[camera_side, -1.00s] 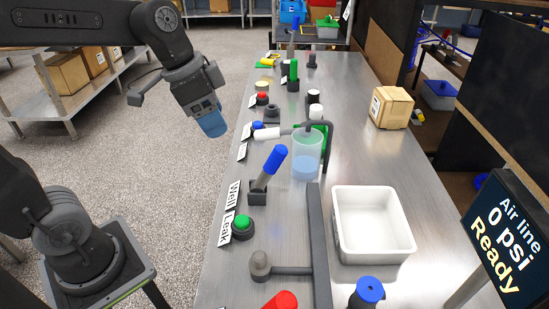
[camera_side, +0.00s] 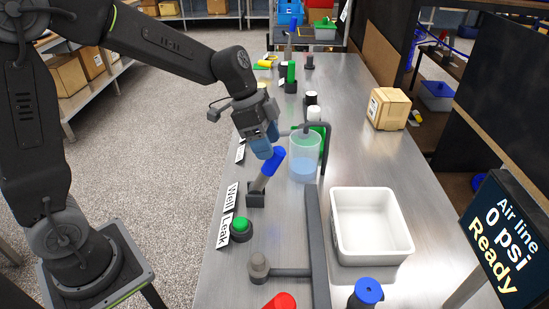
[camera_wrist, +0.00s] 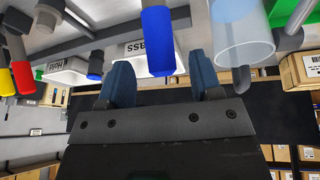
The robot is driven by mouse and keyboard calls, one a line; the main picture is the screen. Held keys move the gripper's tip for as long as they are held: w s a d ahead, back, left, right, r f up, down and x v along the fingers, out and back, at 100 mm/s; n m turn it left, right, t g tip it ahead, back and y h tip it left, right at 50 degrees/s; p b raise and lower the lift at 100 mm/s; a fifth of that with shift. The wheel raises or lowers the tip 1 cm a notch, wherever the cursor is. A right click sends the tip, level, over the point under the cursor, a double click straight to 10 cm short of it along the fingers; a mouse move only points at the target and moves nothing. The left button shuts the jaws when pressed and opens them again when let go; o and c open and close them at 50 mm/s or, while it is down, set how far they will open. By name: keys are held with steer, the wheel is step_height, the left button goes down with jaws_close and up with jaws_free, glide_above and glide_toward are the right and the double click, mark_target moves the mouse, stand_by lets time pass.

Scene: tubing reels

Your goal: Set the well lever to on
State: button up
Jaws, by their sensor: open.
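The well lever has a blue handle (camera_side: 273,162) on a grey shaft. The shaft rises from a dark base (camera_side: 257,195) beside the "Well" label (camera_side: 231,196). The lever leans up and toward the back right in the side view. My gripper (camera_side: 263,151), with blue fingers, is just above and behind the handle's top. In the wrist view, my open gripper (camera_wrist: 162,78) has one finger on each side of the blue handle (camera_wrist: 157,45), whose end shows at the gap between the fingertips. Contact cannot be told.
A clear vessel (camera_side: 303,165) with bluish liquid stands close right of the lever, under a dark bent pipe (camera_side: 327,140). A green button (camera_side: 241,226) by the "Leak" label (camera_side: 225,231) is in front. A white bin (camera_side: 343,250) is at right.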

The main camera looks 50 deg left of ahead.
mark_target(266, 174)
steer(key=shift+x, duration=2.35)
jaws_close()
